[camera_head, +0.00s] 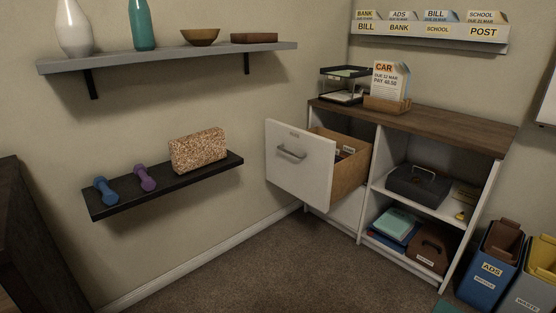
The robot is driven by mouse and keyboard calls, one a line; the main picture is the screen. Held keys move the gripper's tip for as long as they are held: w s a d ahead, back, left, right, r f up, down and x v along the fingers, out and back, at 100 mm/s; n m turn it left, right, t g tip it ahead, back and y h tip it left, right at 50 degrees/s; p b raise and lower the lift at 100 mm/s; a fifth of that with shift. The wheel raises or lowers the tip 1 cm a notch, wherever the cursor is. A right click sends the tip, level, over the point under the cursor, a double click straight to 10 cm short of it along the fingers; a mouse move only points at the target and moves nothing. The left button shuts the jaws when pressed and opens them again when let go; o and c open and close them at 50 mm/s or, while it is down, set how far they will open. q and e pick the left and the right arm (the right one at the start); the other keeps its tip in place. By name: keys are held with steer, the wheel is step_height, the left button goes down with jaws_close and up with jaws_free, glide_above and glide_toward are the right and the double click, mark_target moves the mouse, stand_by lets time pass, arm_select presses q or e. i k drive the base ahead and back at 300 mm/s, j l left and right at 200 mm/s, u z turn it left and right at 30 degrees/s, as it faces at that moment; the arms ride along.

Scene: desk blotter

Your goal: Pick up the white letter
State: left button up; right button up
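A white letter (386,81) marked "CAR", "DUE 12 MAR" and "PAY" stands upright, leaning slightly, in a small wooden holder (386,104) on top of the cabinet. Its lower edge is hidden by the holder. More pale letters, including one marked "BILL" (437,15), stand in a labelled wall rack (426,32) above, with only their tops showing. Neither of my grippers is in view.
A white drawer (300,162) of the wood-topped cabinet (447,130) stands pulled out, left of the open shelves. A black tray stack (345,73) is left of the holder. Bins, including a blue one (490,272), stand at right. The brown floor (290,270) in front is clear.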

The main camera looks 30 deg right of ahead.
mark_target(387, 78)
steer(key=z, duration=1.55)
steer(key=i+j, duration=0.35)
steer(key=i, duration=0.2)
steer(key=i+j, duration=0.35)
steer(key=i, duration=0.25)
steer(key=i+j, duration=0.35)
steer(key=i, duration=0.2)
